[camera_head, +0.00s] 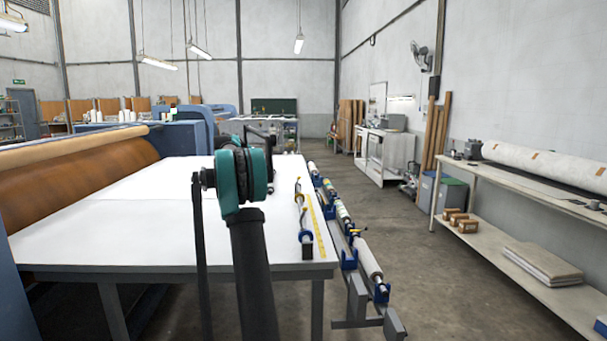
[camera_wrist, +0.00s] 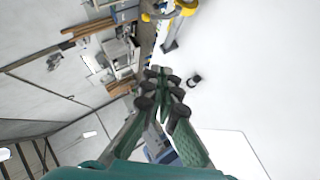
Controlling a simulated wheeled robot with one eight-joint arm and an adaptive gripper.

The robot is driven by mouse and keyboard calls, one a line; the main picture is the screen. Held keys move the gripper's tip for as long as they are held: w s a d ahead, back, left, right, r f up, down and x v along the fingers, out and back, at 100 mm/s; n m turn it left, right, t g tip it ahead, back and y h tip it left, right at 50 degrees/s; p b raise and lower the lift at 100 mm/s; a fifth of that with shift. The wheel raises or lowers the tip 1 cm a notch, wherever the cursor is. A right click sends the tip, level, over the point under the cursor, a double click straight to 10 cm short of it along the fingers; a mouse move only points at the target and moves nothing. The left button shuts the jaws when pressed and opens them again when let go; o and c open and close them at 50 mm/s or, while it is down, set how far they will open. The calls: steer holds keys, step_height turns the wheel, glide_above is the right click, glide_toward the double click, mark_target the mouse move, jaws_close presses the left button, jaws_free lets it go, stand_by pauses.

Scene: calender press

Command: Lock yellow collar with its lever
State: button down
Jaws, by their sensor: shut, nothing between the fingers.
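In the wrist view a yellow collar (camera_wrist: 184,7) shows at the top edge, cut off by the frame. A yellow-tipped lever-like part (camera_wrist: 150,17) is to its left. My gripper (camera_wrist: 161,73) is shut and empty in the wrist view, with its fingertips together below and apart from the collar in the picture. In the head view a slim rod (camera_head: 301,205) with yellow and blue parts lies along the right side of the white table (camera_head: 100,223). I cannot tell which yellow part there is the collar. My arm hides my fingertips in the head view.
A rail (camera_head: 356,268) carrying several rolls in blue holders runs beside the table's right edge. A small black object (camera_wrist: 194,80) lies on the white surface in the wrist view. A shelf bench (camera_head: 520,184) lines the right wall. The floor aisle between is free.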

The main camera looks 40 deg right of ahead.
steer(key=d+f, duration=0.5)
steer(key=d, duration=0.9)
steer(key=shift+w+h, duration=0.15)
steer(key=shift+h, duration=0.15)
steer(key=shift+f, duration=0.1)
steer(key=shift+d+m, duration=0.2)
steer(key=shift+m, duration=0.1)
